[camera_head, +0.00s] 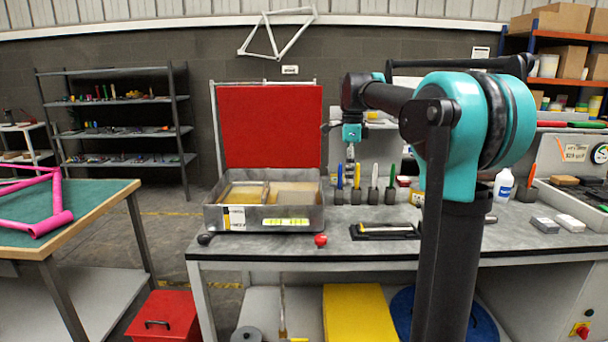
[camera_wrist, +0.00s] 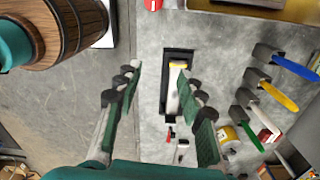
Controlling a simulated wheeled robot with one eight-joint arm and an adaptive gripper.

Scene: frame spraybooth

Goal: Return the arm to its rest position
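My arm reaches over the grey bench (camera_head: 345,245), bent at the teal joint. My gripper (camera_head: 350,172) hangs down above the bench, behind the black tray and near the row of handled tools. In the wrist view, my gripper (camera_wrist: 160,72) shows two fingers with green pads spread well apart. Nothing is held between them. Below the gap, the black tray (camera_wrist: 168,56) lies on the bench with a pale, yellow-ended item in it. The tray also shows in the head view (camera_head: 412,235).
Tools with blue (camera_wrist: 295,68), yellow, white and green handles stand in dark holders beside the gripper. A metal case (camera_head: 222,217) with a raised red lid stands left. A red knob (camera_head: 320,240) is at the front edge. A white bottle (camera_head: 503,185) stands right.

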